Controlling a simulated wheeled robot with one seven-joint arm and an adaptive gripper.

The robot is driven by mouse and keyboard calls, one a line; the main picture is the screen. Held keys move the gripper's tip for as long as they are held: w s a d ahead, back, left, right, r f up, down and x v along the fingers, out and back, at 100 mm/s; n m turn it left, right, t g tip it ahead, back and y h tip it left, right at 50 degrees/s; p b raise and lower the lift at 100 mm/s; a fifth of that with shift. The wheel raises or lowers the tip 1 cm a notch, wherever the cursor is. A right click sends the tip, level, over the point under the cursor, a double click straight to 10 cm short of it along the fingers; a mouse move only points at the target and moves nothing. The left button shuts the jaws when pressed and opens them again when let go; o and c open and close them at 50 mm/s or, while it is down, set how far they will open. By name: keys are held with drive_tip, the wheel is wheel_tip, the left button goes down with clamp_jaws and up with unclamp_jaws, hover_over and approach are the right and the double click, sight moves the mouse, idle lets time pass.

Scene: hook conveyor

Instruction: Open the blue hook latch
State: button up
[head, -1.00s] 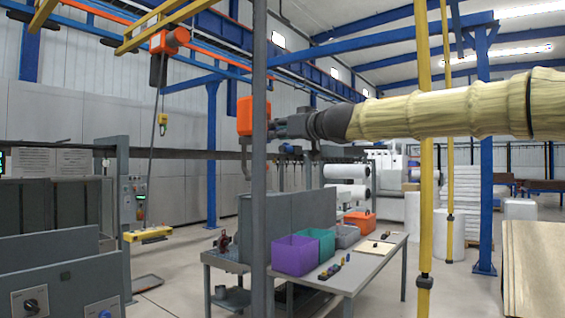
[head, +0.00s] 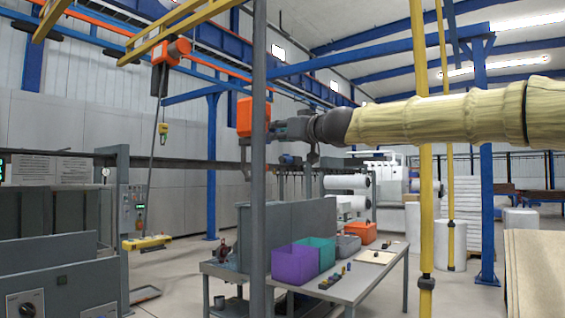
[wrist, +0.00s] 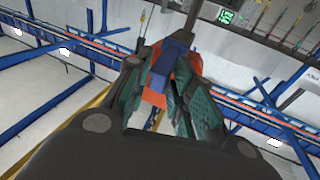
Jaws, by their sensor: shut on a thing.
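The blue latch (wrist: 172,62) is a short blue bar in the wrist view. It lies between my gripper's two dark green pads, in front of the orange hook block. My gripper (wrist: 165,100) is shut on this blue bar. In the head view my gripper (head: 272,130) is at the end of my level arm, beside the orange hook block (head: 246,117). A grey post crosses in front of the block and hides part of it and the fingertips. A grey hook (head: 244,155) hangs under the block. The latch itself is hidden in the head view.
The grey post (head: 259,220) stands close in front. A yellow post (head: 425,200) stands near my arm. A table (head: 345,280) below holds a purple bin (head: 294,264), a teal bin (head: 322,252) and small parts. Another orange hoist (head: 172,48) hangs at upper left.

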drive_tip(key=shift+s+a+f+m+t+y+b, duration=0.1)
drive_tip(key=shift+f+m+t+y+b, duration=0.35)
drive_tip(key=shift+b, duration=2.95)
drive_tip(key=shift+f+n+t+y+b, duration=0.2)
drive_tip(key=shift+f+b, duration=0.45)
drive_tip(key=shift+b, duration=2.7)
